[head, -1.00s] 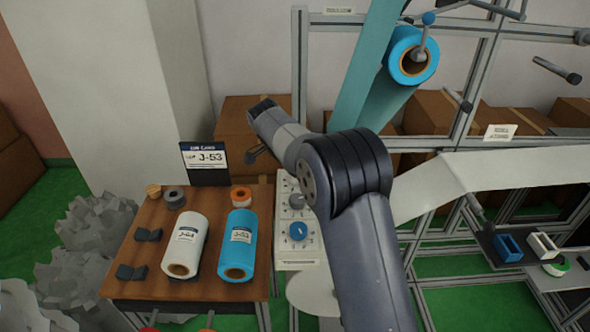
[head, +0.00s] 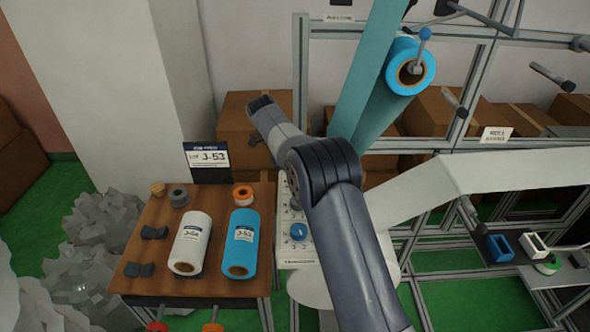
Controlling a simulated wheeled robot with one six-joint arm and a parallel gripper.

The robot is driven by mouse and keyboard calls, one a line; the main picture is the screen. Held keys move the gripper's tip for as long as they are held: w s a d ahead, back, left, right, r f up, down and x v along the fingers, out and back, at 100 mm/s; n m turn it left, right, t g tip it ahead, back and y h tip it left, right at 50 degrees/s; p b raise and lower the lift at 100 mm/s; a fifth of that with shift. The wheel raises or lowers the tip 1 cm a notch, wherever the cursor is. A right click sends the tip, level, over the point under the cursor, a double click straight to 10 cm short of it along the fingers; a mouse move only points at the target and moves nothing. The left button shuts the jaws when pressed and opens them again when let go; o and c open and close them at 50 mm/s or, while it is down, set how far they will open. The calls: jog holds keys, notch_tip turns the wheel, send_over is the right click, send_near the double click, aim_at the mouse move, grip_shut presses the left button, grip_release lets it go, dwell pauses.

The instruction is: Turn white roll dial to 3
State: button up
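The white dial panel (head: 298,252) stands just right of the wooden table. A blue dial (head: 299,231) shows on its lower half, with small marks around it that are too small to read surely. Above it a grey-white dial (head: 296,202) is partly covered by my arm, so its setting cannot be read. My gripper end (head: 258,120) is up and left of the panel, above the table's back edge and apart from both dials. Its fingers are too unclear to tell open from shut, and I see nothing held.
On the table (head: 150,282) lie a white roll (head: 190,240), a blue roll (head: 241,243), small tape rolls and dark blocks. A J-53 sign (head: 208,160) stands behind them. A blue roll (head: 410,66) hangs on the metal frame. Cardboard boxes stand behind.

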dwell(0.3)
jog(key=o, duration=1)
jog(key=p+v, duration=0.1)
jog(key=v, duration=1)
jog(key=shift+d+f, duration=0.1)
jog(key=shift+f, duration=0.05)
jog(key=shift+b+x, duration=0.45)
jog(key=shift+x, duration=4.85)
